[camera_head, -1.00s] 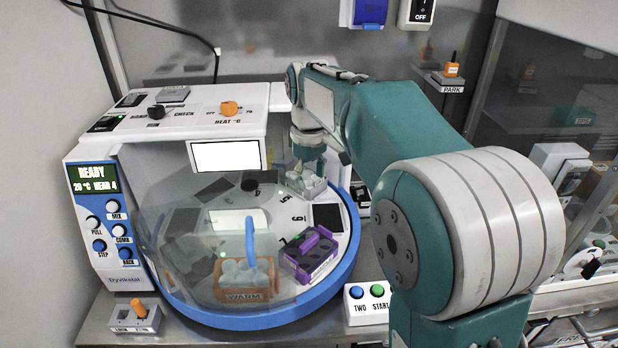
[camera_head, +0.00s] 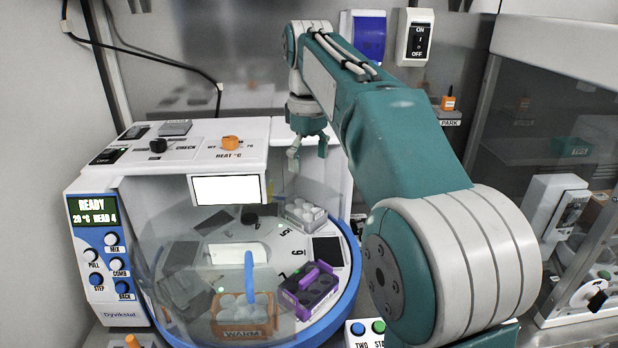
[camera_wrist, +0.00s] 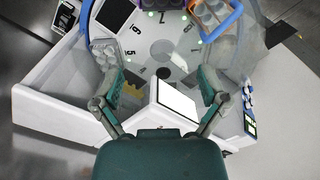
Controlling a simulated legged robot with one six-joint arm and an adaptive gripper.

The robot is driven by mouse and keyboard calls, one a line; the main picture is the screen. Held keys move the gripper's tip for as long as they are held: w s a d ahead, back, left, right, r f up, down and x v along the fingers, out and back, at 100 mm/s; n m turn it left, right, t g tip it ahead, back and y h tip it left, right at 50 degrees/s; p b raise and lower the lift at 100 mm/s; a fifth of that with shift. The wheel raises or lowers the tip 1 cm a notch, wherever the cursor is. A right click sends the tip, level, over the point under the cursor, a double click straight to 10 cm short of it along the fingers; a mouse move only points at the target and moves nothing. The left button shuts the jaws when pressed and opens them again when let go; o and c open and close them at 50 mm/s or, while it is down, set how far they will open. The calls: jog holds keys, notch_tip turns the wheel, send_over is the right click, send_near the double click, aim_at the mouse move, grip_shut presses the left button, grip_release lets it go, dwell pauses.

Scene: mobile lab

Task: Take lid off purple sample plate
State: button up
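The purple sample plate (camera_head: 309,291) stands on the round white platform (camera_head: 290,243) of the machine, at its front right. It has dark round spots and a raised purple bar on its upper side. Whether a separate lid covers it I cannot tell. In the wrist view only a purple edge (camera_wrist: 193,5) shows at the top. My gripper (camera_head: 308,156) is open and empty, above the machine's back right side and well apart from the purple plate. In the wrist view its two fingers (camera_wrist: 164,80) are spread wide.
A pale block with round cups (camera_head: 303,213) stands behind the purple plate. A transparent cover curves over the platform's left. The machine's white top housing (camera_head: 190,150) is close to my gripper.

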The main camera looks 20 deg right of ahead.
notch_tip(320, 180, down, 10)
jog(key=w, duration=0.1)
send_near(308, 275)
jog(key=shift+w+d, duration=0.1)
jog(key=shift+w, duration=0.05)
notch_tip(308, 275, down, 10)
jog(key=shift+f, duration=0.25)
jog(key=shift+c, duration=0.3)
jog(key=c, duration=0.8)
jog(key=shift+o, duration=0.2)
notch_tip(308, 275, up, 18)
jog(key=shift+r, duration=2.05)
